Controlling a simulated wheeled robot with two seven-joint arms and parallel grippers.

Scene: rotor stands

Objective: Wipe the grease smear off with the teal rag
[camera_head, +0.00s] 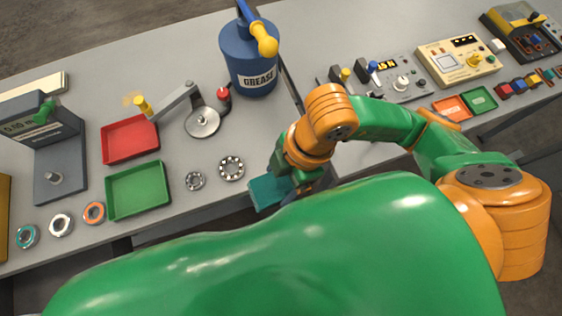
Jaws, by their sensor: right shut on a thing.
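The teal rag (264,193) shows at the bench's front edge, left of my right gripper. My right gripper (284,186) is shut on the rag; its fingertips are mostly hidden by its own wrist and the rag. A faint yellowish-tan smear (131,98) lies on the grey bench top behind the red tray, beside a yellow knob. It looks like the grease smear, and the gripper is well to the right and nearer the front, apart from it. My left gripper is not in view.
A blue grease can (248,58) stands behind the gripper. A lever with a round disc (202,121), a red tray (129,139), a green tray (138,190) and several bearing rings lie left. A grey gauge (45,135) stands far left. Control boxes (457,60) stand right.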

